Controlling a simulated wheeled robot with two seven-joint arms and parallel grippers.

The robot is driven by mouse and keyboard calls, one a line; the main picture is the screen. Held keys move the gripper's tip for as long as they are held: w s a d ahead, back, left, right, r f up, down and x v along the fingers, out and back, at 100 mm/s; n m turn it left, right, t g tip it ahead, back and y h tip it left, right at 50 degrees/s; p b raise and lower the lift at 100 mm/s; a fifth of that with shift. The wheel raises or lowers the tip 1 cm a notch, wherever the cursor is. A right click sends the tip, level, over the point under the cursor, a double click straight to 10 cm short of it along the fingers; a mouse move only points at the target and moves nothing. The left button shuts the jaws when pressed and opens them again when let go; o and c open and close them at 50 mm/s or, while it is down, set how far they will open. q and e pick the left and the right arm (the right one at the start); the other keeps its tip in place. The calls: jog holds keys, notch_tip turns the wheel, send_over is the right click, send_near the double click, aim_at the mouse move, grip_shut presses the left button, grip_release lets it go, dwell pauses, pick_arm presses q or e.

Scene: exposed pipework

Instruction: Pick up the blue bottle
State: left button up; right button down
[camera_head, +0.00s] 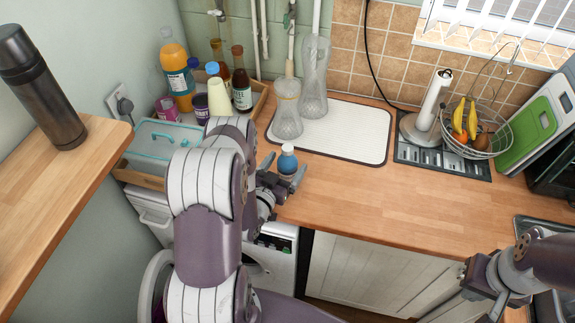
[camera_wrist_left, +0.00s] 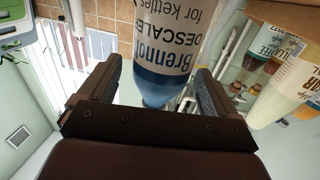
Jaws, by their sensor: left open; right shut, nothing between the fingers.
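The blue bottle (camera_head: 287,161) is small, with a white cap, and stands upright on the wooden counter near its front edge. My left gripper (camera_head: 284,173) is open, with one finger on either side of it. In the left wrist view, which looks upside down, the bottle (camera_wrist_left: 168,50) shows a white descaler label and a blue part between the spread fingers (camera_wrist_left: 155,92). I see a gap beside each finger there; neither clearly touches. My right gripper (camera_head: 492,302) is shut and empty at the bottom right, partly hidden by its own arm.
A white drying mat (camera_head: 350,142) with glass carafes lies behind the bottle. A wooden tray (camera_head: 261,101) of bottles and a teal-lidded box (camera_head: 160,138) stand left. A fruit basket (camera_head: 482,135) is at right. The counter (camera_head: 390,205) right of the bottle is clear.

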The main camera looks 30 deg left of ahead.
pick_arm(q)
jog(key=shift+w+f, duration=0.15)
jog(key=shift+w, duration=0.75)
jog(key=shift+s, duration=0.1)
jog(key=c, duration=1.4)
